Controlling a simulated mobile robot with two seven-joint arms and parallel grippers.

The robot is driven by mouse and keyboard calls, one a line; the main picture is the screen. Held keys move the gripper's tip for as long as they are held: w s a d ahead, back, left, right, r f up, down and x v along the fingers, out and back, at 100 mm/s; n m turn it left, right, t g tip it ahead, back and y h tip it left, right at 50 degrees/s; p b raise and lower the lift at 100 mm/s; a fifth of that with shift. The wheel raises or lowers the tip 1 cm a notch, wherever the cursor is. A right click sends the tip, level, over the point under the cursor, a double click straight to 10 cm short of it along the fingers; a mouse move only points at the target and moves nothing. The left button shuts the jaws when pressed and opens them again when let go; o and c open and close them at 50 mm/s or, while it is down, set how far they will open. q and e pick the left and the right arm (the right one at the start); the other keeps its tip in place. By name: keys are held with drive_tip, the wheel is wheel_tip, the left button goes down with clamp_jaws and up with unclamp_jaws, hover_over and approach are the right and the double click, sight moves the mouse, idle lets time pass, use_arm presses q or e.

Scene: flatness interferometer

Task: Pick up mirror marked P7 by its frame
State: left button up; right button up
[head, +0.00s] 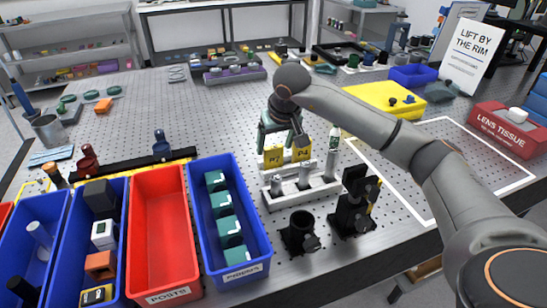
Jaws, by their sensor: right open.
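A yellow tag marked P7 (274,157) shows upright at the front middle of the perforated table. A second yellow tag marked P4 (301,154) is right beside it on the right. Both are above a pale rack (302,193), which holds several small upright parts. My right gripper (280,136) comes in from the right, points down and is open, just above and behind the tags. The mirror's frame behind the P7 tag is partly hidden, and I cannot tell whether the fingers touch it. My left gripper is out of view.
Black mounts (353,205) stand right of the rack. A blue bin (256,226) of teal prisms and a red bin (161,210) marked POSTS are at left front. A yellow box (384,99) is beyond my right arm. A white-outlined area (425,190) is mostly clear.

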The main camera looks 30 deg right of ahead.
sight(274, 147)
drive_tip(key=shift+x, duration=1.6)
drive_tip(key=shift+c, duration=0.2)
drive_tip(key=c, duration=1.2)
drive_tip(key=shift+o, duration=0.2)
drive_tip(key=shift+r, duration=0.1)
